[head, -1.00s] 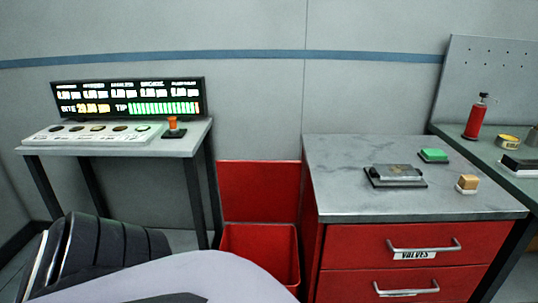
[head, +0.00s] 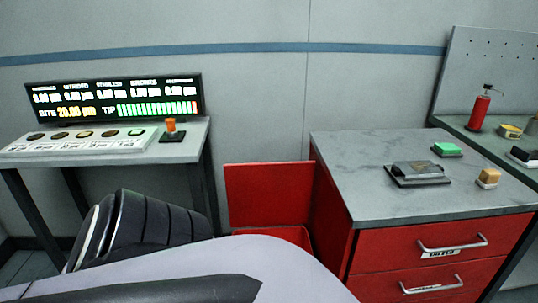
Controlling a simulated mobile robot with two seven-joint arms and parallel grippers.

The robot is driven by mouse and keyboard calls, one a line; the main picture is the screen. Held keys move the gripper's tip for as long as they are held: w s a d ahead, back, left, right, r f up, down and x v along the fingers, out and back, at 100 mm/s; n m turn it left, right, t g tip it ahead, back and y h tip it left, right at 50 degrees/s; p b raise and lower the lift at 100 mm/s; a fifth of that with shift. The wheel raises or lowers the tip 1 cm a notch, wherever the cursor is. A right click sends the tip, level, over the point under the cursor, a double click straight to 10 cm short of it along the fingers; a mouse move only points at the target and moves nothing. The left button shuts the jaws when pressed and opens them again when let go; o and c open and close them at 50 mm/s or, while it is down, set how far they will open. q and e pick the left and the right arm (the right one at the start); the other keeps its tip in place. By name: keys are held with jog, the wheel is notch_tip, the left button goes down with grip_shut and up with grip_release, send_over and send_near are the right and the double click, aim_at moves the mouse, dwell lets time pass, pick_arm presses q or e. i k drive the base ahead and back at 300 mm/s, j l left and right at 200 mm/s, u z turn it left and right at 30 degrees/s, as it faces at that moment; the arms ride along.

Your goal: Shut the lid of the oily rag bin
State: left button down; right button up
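The red oily rag bin (head: 299,238) stands on the floor between the display table and the red drawer cabinet. Its red lid (head: 268,193) stands open, upright at the back of the bin near the wall. Most of the bin's body is hidden behind my own arm, which fills the bottom of the head view. Neither gripper's fingers can be made out in this view.
The drawer cabinet (head: 345,215) stands close on the bin's right. The table (head: 187,150) with a lit display (head: 115,97) and an orange-topped knob (head: 171,126) is on the left. A side bench (head: 500,152) stands at far right.

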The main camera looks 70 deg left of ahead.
aim_at(267, 193)
jog(key=k+j+z, duration=0.3)
jog(key=k+j, duration=0.15)
jog(key=j, duration=0.15)
jog(key=k+j, duration=0.45)
jog(key=j, duration=0.15)
jog(key=k+j+z, duration=0.15)
jog(key=k+j, duration=0.35)
jog(key=j, duration=0.1)
